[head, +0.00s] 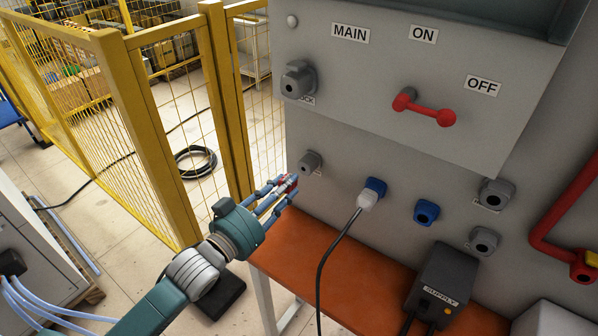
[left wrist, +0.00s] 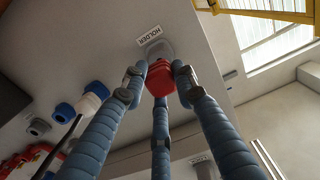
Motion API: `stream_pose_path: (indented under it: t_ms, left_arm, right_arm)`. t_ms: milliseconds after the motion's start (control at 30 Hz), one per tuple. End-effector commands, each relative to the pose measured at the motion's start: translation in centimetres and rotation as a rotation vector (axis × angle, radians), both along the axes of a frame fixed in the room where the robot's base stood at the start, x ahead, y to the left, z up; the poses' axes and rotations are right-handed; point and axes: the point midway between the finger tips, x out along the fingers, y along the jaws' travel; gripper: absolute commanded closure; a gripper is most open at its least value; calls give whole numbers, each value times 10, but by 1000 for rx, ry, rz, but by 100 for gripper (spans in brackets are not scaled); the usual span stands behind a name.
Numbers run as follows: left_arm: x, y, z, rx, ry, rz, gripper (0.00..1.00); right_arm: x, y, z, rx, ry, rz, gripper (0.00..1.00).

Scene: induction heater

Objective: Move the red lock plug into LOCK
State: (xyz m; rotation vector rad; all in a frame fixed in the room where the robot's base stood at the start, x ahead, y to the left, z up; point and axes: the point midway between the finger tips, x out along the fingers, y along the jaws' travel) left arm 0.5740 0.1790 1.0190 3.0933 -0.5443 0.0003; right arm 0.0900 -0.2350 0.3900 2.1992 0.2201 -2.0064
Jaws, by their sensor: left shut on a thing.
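The red plug (left wrist: 160,77) is between the three blue fingers of my left gripper (left wrist: 162,90), which is shut on it. In the wrist view it overlaps a grey socket (left wrist: 159,48) labelled HOLDER. In the head view the left gripper (head: 285,187) is at the panel's left edge, with only a bit of red showing among its fingers. A small grey socket (head: 309,162) shows just above and right of the fingertips, apparently apart from the plug. The grey LOCK socket (head: 298,80) is higher up, its label partly hidden. My right gripper is not in view.
A blue socket (head: 375,186) holds a white plug (head: 367,201) with a black cable. An empty-looking blue socket (head: 427,212) is to its right. A red switch handle (head: 424,108) sticks out above. An orange shelf (head: 330,262) and a yellow mesh fence (head: 165,140) are close by.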

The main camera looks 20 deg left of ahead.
Motion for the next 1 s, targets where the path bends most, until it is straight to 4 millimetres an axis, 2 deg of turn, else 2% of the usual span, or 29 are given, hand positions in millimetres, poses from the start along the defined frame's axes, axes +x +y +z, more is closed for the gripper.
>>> stream_pose_path:
  t_ms: [400, 800, 900, 1000]
  left_arm:
    - [-15, 6, 1, 1, 0, 0, 100]
    - [-17, 6, 1, 1, 0, 0, 100]
    - [-24, 0, 0, -8, 0, 5, 100]
    - [-40, -12, 3, -23, -4, 32, 100]
  right_arm:
    - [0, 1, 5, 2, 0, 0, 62]
    - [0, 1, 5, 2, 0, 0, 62]
    - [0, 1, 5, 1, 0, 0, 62]
    - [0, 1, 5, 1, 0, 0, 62]
